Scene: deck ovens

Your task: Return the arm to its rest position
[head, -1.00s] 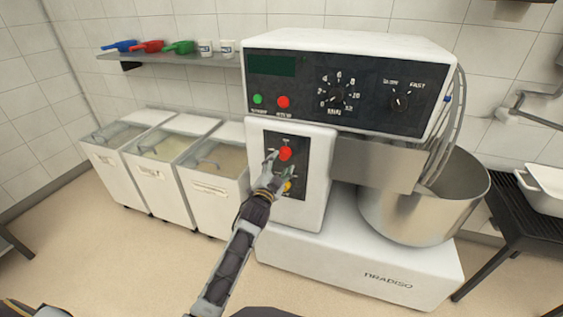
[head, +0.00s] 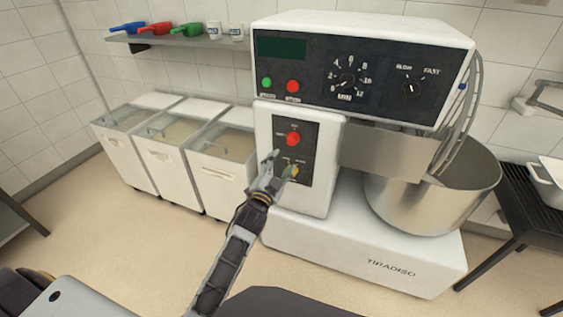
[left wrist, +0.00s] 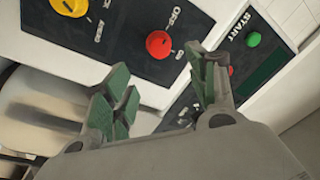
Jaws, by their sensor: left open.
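My left gripper (head: 277,171) is open and empty in front of the mixer's lower switch panel in the head view. In the left wrist view its two green-padded fingers (left wrist: 165,95) are spread apart, with nothing between them. The white mixer (head: 350,238) stands ahead. The red knob (head: 293,138) on the panel is above and to the right of the fingertips, and it also shows in the left wrist view (left wrist: 159,44). A yellow knob (left wrist: 70,6) sits beside it and is partly hidden behind the fingers in the head view. My right gripper is not seen.
The steel bowl (head: 432,200) is at the mixer's right, near a dark rack (head: 525,205). White ingredient bins (head: 170,165) stand at the left under a shelf (head: 185,42) with scoops and cups. The floor in front of the bins is clear.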

